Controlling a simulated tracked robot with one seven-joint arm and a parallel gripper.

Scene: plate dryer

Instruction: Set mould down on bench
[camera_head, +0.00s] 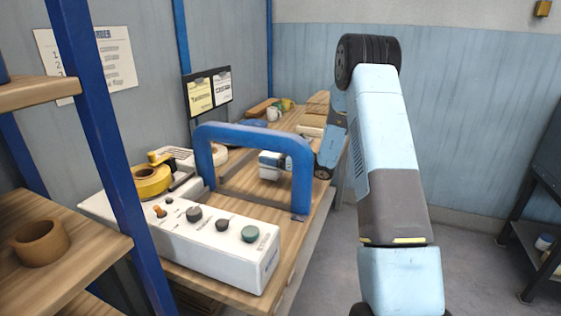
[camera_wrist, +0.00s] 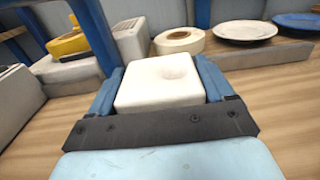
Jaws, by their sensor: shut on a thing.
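The mould (camera_wrist: 160,82) is a white block with a shallow round hollow in its top. My gripper (camera_wrist: 158,92) is shut on it, with a blue finger on each side. In the head view my gripper (camera_head: 271,160) is beyond the blue arch, low over the wooden bench (camera_head: 240,199), and a small part of the white mould (camera_head: 268,174) shows under it. The bench top also shows in the wrist view (camera_wrist: 285,125). The mould's underside is hidden, so I cannot tell whether it touches the bench.
A blue arch (camera_head: 250,130) stands over the bench, in front of my gripper. A white control box (camera_head: 212,238) with knobs is at the near end. A yellow round part (camera_head: 151,182) is to the left. A white plate (camera_wrist: 245,31) and a blue plate (camera_wrist: 298,21) lie behind the mould.

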